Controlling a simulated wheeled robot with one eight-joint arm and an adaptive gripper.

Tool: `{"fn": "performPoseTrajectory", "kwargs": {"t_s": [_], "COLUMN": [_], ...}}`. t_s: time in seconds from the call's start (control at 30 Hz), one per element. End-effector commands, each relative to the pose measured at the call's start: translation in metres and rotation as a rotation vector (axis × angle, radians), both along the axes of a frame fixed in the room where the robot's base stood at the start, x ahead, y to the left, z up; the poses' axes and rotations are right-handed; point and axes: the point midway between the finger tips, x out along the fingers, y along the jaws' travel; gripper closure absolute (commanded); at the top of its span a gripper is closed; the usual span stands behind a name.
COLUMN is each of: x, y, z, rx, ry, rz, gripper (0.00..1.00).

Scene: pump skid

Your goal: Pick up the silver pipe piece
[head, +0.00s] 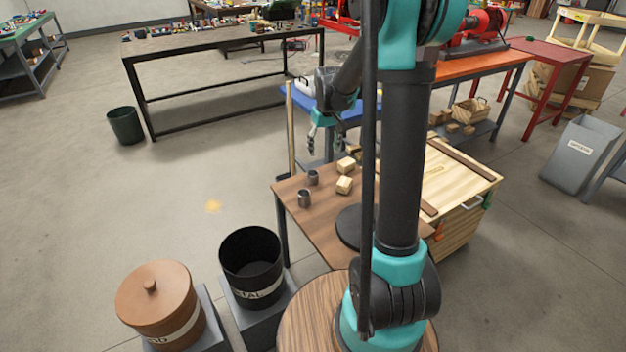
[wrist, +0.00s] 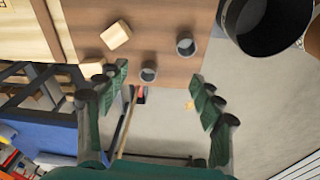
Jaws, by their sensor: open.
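Two short grey metallic pipe pieces stand upright on the brown table (head: 318,222). One pipe piece (head: 304,198) is nearer the black bin and also shows in the wrist view (wrist: 185,45). The other pipe piece (head: 313,177) is closer to the table's far edge and shows in the wrist view (wrist: 149,72) between my fingertips in the picture. My gripper (head: 324,146) is open and empty, above and beyond the table's far edge in the head view. Its two green fingers are spread in the wrist view (wrist: 158,76). Nothing touches them.
Two wooden blocks (head: 346,164) (head: 343,185) lie beside the pipe pieces. A pale wooden crate (head: 462,180) adjoins the table on the right. A black bin (head: 251,252) and a brown lidded bin (head: 158,300) stand at lower left. A pole (head: 290,130) rises by the table's far edge.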

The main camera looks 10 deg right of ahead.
Motion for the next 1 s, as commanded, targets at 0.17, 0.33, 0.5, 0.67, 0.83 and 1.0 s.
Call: {"fn": "performPoseTrajectory", "kwargs": {"t_s": [0.17,0.33,0.5,0.67,0.83,1.0], "x": [0.06,0.106,0.135,0.147,0.149,0.149], "y": [0.008,0.015,0.02,0.022,0.023,0.022], "z": [-0.015,-0.035,-0.052,-0.06,-0.08,-0.114], "rx": [-0.008,-0.013,-0.016,-0.017,-0.017,-0.017], "ry": [0.048,0.092,0.122,0.135,0.138,0.138], "rz": [0.052,0.099,0.131,0.145,0.148,0.147], "gripper": [0.33,0.33,0.33,0.33,0.33,0.33]}}
